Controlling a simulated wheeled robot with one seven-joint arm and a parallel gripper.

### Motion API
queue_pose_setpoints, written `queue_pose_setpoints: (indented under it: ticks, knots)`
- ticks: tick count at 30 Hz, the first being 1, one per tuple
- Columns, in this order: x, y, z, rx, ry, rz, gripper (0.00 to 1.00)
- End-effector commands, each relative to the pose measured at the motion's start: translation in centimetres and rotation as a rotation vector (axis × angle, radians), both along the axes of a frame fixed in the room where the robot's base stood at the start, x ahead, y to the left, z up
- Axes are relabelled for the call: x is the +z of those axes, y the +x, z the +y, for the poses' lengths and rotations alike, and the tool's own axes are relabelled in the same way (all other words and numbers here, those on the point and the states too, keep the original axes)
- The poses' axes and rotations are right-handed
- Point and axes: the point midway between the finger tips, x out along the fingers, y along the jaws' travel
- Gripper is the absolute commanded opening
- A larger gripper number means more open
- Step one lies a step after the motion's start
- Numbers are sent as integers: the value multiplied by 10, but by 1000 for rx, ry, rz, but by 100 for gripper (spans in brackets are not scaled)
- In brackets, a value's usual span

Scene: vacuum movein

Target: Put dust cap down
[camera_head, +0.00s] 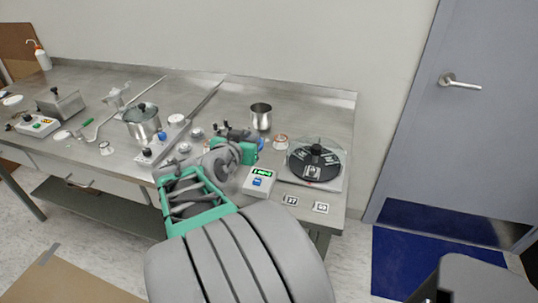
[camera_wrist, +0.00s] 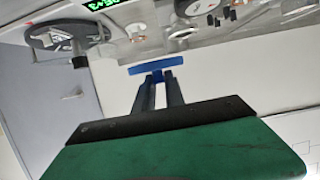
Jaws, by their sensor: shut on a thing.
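My gripper (camera_wrist: 160,77) is shut on a flat blue piece, the likely dust cap (camera_wrist: 160,65), in the wrist view. The cap shows edge-on as a thin blue bar across the fingertips, with grey surfaces and blurred items behind it. In the head view my gripper (camera_head: 236,133) is over the right part of the steel bench, behind the box with a green display (camera_head: 260,181). The fingertips are mostly hidden there, and I cannot tell whether the cap touches anything.
A steel beaker (camera_head: 261,117) stands behind my gripper. A round black device under a clear cover (camera_head: 316,160) stands to the right. Number cards (camera_head: 320,207) lie at the front edge. A lidded pot (camera_head: 142,121) and small parts crowd the left.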

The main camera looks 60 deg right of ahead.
Motion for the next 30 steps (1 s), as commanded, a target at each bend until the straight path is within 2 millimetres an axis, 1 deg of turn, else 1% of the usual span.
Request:
queue_pose_setpoints:
  ticks: [1,2,3,6,10,14,18,19,26,30]
  knots:
    - [-5,-9,-14,-12,2,3,0]
    - [-9,-12,-22,-11,3,3,0]
    - [-18,-15,-31,-9,4,4,0]
    - [-43,-20,-47,-4,5,4,0]
    - [-61,-24,-62,0,2,1,0]
    - [-73,-27,-70,0,3,1,0]
    - [-98,-26,-69,5,3,2,0]
    - [-101,-26,-69,5,2,2,0]
    - [-101,-26,-69,5,-1,-2,0]
    - [-106,-26,-69,4,-1,0,0]
